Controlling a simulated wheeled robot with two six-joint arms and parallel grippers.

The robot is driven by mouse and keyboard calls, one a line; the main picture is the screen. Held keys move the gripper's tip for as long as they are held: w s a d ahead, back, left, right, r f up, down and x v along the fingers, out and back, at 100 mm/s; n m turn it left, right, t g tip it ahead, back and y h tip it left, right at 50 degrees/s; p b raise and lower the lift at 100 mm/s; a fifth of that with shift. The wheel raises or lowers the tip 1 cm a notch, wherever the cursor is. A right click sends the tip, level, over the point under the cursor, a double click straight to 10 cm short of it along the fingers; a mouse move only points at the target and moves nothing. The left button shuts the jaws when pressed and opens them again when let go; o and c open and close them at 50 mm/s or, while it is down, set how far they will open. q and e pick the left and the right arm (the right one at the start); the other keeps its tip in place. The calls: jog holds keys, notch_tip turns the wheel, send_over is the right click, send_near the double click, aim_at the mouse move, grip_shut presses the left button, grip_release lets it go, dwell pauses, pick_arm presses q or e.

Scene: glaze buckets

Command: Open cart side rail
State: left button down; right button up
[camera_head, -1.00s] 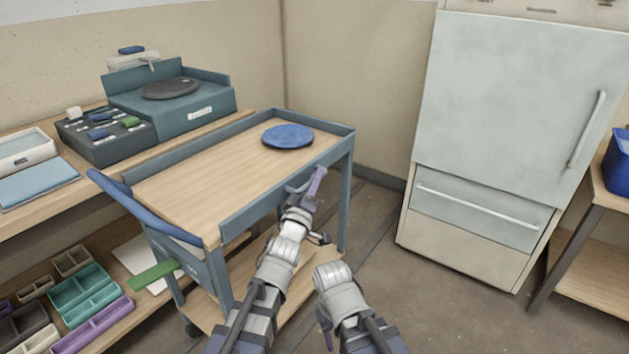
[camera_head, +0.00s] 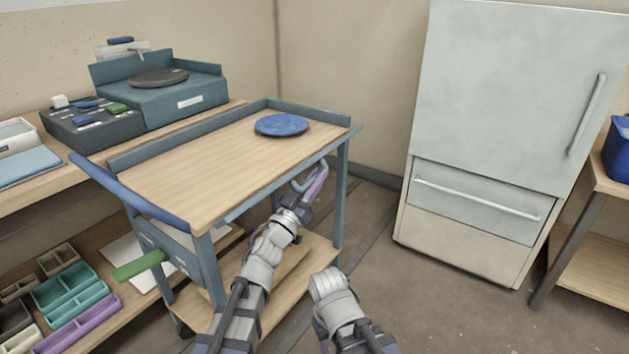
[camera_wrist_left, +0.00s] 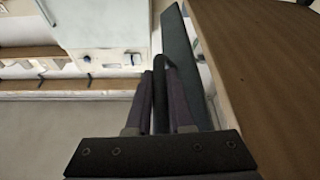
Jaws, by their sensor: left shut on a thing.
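The cart (camera_head: 200,168) has a wooden top and blue-grey frame. Its near side rail (camera_head: 262,196) is swung down, lying at or below the top's edge. The rail's loop handle (camera_head: 299,181) sticks out near the far end. My left gripper (camera_head: 314,184), with purplish fingers, is shut on that handle. In the left wrist view the dark handle (camera_wrist_left: 160,88) sits between the two fingers, and the teal rail (camera_wrist_left: 183,62) runs alongside the wooden top. My right arm shows at the bottom of the head view, but its gripper cannot be made out.
A blue disc (camera_head: 281,125) lies on the cart top at the far end. A blue push bar (camera_head: 128,190) is at the cart's left end. A pale fridge (camera_head: 505,100) stands right, with clear floor before it. A workbench (camera_head: 75,178) stands behind the cart.

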pick_arm(q)
jog(key=m, duration=0.2)
jog(key=f+m+g+h, duration=0.1)
jog(key=m, duration=0.1)
jog(key=shift+b, duration=0.4)
jog(key=shift+w+a+f+m+g+h+b, duration=0.1)
jog(key=shift+f+m+g+h, duration=0.2)
jog(key=shift+m, duration=0.45)
jog(key=shift+s+f+m+g+h+b, duration=0.1)
jog(key=shift+m+g+h, duration=0.25)
jog(key=shift+m, duration=0.35)
jog(key=shift+w+a+f+m+g+h+b, duration=0.1)
jog(key=shift+f+m+g+h, duration=0.2)
jog(key=shift+m, duration=0.45)
jog(key=c, duration=1.1)
grip_release()
jog(key=shift+r, duration=0.1)
